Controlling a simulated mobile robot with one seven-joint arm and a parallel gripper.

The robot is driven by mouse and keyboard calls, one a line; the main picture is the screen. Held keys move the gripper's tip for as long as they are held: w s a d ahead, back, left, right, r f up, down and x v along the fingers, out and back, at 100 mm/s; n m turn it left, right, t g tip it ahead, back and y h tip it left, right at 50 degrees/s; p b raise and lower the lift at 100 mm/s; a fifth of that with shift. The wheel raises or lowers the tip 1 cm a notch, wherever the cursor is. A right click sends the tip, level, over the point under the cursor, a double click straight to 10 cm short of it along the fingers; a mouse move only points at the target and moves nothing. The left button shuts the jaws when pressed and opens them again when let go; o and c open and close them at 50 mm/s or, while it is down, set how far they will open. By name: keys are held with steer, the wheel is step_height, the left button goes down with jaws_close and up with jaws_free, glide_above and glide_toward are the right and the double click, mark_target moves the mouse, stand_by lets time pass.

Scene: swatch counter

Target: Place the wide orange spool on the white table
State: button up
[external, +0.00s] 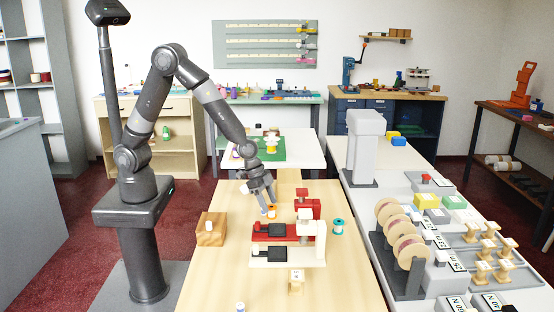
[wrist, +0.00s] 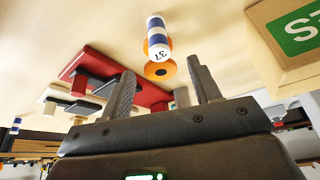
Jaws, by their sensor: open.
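A wide orange spool (external: 272,212) stands on the light wooden table, behind the red clamp-like fixture. In the wrist view the orange spool (wrist: 150,71) lies beyond and between my fingertips, partly covered by a blue-and-white striped cylinder (wrist: 156,34) marked 37. My gripper (external: 266,201) points down close to the spool, with its fingers apart and nothing held; it also shows in the wrist view (wrist: 161,70). I cannot tell whether a finger touches the spool. A white table (external: 308,150) stands farther back, with a green mat and a yellow-and-white spool on it.
Red (external: 275,231) and cream (external: 288,256) fixtures stand in front of the spool. A wooden block (external: 211,229) is to the left and a teal spool (external: 338,226) to the right. A long white counter (external: 405,172) with racks runs along the right.

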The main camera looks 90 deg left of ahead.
steer(key=s+a+r+n, duration=0.1)
steer(key=s+a+r, duration=0.2)
steer(key=s+r, duration=0.4)
steer(key=s+a+r+n, duration=0.1)
steer(key=s+a+r, duration=0.2)
steer(key=s+r, duration=0.5)
step_height(320, 180, up, 6)
steer(key=shift+s+a+r+t, duration=0.15)
steer(key=shift+s+a+t, duration=0.15)
steer(key=shift+a, duration=0.1)
steer(key=shift+o, duration=0.2)
steer(key=s+a+r+n+y, duration=0.1)
steer(key=s+a+r, duration=0.1)
steer(key=s, duration=0.4)
steer(key=s+a+r+n, duration=0.1)
steer(key=s+a+r, duration=0.1)
steer(key=s, duration=0.5)
steer(key=shift+a+t+y, duration=0.25)
steer(key=shift+t+y, duration=0.15)
steer(key=shift+o, duration=0.2)
steer(key=shift+s, duration=0.35)
